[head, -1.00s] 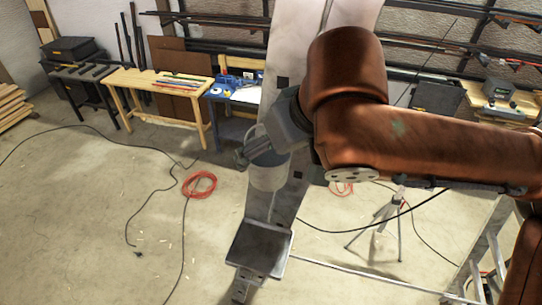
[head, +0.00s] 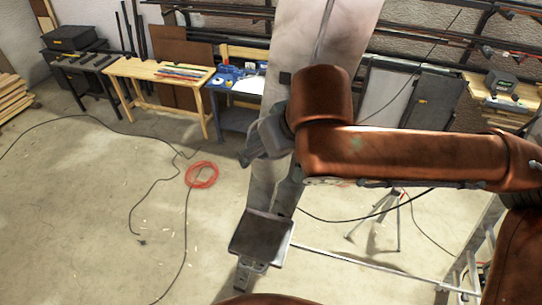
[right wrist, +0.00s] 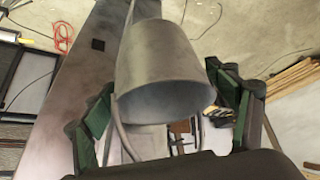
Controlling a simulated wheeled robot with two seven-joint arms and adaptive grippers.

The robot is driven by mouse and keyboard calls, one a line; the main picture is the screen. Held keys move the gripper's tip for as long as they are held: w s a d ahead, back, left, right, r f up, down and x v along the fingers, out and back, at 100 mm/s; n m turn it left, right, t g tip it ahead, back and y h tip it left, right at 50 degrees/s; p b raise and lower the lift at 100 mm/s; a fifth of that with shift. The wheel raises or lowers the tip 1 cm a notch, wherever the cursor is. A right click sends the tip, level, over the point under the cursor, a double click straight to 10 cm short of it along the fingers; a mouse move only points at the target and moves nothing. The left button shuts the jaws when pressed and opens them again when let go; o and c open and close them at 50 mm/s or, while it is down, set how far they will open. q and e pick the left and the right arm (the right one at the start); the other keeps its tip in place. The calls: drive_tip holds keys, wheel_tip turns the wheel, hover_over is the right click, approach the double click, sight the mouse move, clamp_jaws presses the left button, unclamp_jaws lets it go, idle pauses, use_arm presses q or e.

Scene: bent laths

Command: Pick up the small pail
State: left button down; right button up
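The small pail (right wrist: 165,60) is grey and metallic. In the right wrist view it fills the middle, its open mouth towards my wrist and its narrower end away. A thin handle hangs by its rim. My right gripper (right wrist: 165,95) has one green-padded finger on each side, close against the pail's walls; the contact itself is partly hidden. In the head view my right gripper (head: 258,150) is in front of the tall pale column, and the pail does not stand out there. My left gripper is not in view.
A wooden workbench (head: 160,75) and a blue bench (head: 236,85) stand along the back wall. An orange cable coil (head: 202,174) and black cables lie on the floor. A tripod (head: 385,210) stands right of the column. The floor at left is mostly clear.

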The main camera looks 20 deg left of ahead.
drive_tip(key=c, duration=1)
drive_tip(key=shift+o, duration=0.2)
drive_tip(key=shift+r, duration=0.15)
